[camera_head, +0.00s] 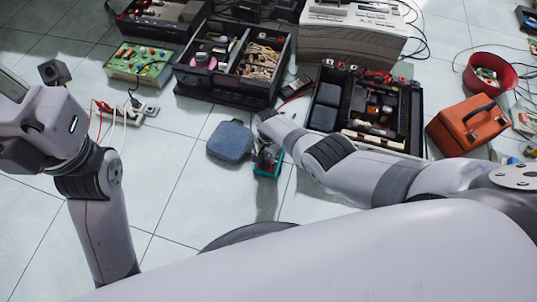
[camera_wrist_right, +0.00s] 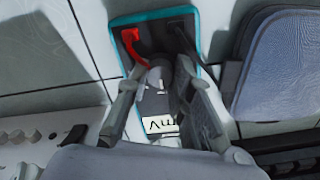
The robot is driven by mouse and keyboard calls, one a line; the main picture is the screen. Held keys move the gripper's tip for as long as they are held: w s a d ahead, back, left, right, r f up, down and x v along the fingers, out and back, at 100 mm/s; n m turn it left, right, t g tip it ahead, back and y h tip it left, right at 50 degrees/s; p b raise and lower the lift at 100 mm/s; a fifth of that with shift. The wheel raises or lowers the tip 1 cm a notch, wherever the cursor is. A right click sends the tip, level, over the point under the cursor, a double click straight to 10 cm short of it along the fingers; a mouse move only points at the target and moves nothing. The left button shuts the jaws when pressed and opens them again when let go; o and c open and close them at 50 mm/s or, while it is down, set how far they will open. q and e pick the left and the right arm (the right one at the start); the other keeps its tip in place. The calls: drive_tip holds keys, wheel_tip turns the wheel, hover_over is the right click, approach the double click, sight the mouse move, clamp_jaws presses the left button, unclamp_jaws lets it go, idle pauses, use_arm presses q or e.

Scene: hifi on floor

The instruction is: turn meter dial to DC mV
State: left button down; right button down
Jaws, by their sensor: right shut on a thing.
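The meter (camera_head: 268,170) is a small dark box with a teal edge on the tiled floor; in the wrist view the meter (camera_wrist_right: 152,20) shows a red plug and a black plug at its far end. My right gripper (camera_head: 265,152) is over it, its fingers closed around the dial (camera_wrist_right: 160,78) in the middle of the meter face. A white label (camera_wrist_right: 160,124) reading "mV" shows upside down between the fingers. The fingers hide most of the dial, so its pointer setting cannot be read. My left arm is at the left, with its fingers out of view.
A blue-grey pouch (camera_head: 230,143) lies just left of the meter. An open black toolbox (camera_head: 325,120) and an orange case (camera_head: 468,125) are at right. A black parts bin (camera_head: 230,95) and a white power strip (camera_head: 140,115) lie farther back.

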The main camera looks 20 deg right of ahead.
drive_tip(key=shift+w, duration=0.15)
drive_tip(key=c, duration=1.7)
unclamp_jaws()
drive_tip(key=o, duration=0.3)
drive_tip(key=shift+r, duration=0.1)
drive_tip(key=shift+r, duration=0.45)
wheel_tip(320, 180, up, 11)
